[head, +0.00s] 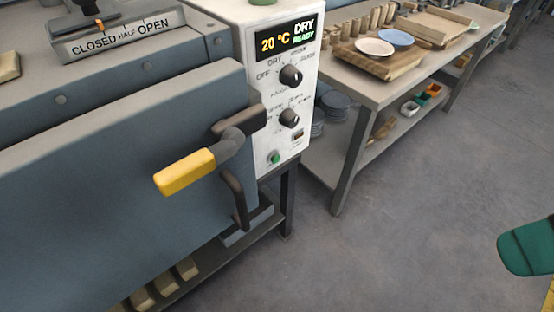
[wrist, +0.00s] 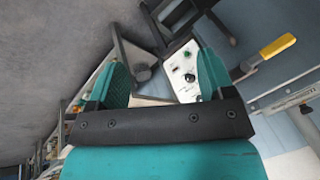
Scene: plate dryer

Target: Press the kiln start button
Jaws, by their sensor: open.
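The kiln's white control panel (head: 262,130) faces me, with a lit display (head: 286,39) reading 20 °C, DRY, READY. The green start button (head: 274,157) sits low on the panel, below two black knobs. In the wrist view the panel (wrist: 178,68) shows between my fingers, with a small green spot, likely the button (wrist: 187,53). My gripper (wrist: 157,72) is open and empty, its teal fingers wide apart. It is apart from the panel. In the head view only a teal piece of it shows at the right edge (head: 527,248).
The kiln's blue-grey door (head: 110,180) has a yellow-gripped lever (head: 184,172) sticking out left of the panel. A damper plate (head: 118,36) marked CLOSED, HALF, OPEN is on top. A workbench (head: 370,92) with plates and wooden boards stands right of the kiln. The floor in front is clear.

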